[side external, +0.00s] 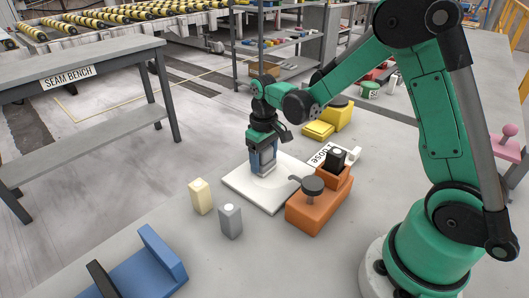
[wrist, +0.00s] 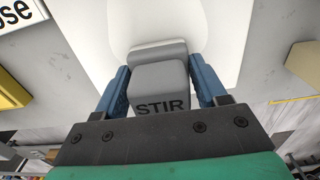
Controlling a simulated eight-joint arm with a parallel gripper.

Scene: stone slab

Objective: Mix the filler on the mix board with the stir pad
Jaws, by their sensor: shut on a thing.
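The white mix board (side external: 243,183) lies flat on the stone slab; it also fills the upper middle of the wrist view (wrist: 226,40). My gripper (side external: 263,158) is over the board with its blue fingers pointing down. In the wrist view my gripper (wrist: 160,92) is shut on the grey stir pad (wrist: 160,82), which is marked STIR. The pad's lower end is at or just above the board; I cannot tell if it touches. A faint rounded pale patch (wrist: 160,22) shows on the board beyond the pad, possibly filler; white on white makes it hard to tell.
An orange unit (side external: 312,213) with a dark grey disc and a black knob stands right of the board, near a sign reading "DOSE" (side external: 322,154). A yellow unit (side external: 335,117) is behind. Cream (side external: 200,197) and grey (side external: 230,221) blocks stand front left. A blue holder (side external: 162,256) is nearer.

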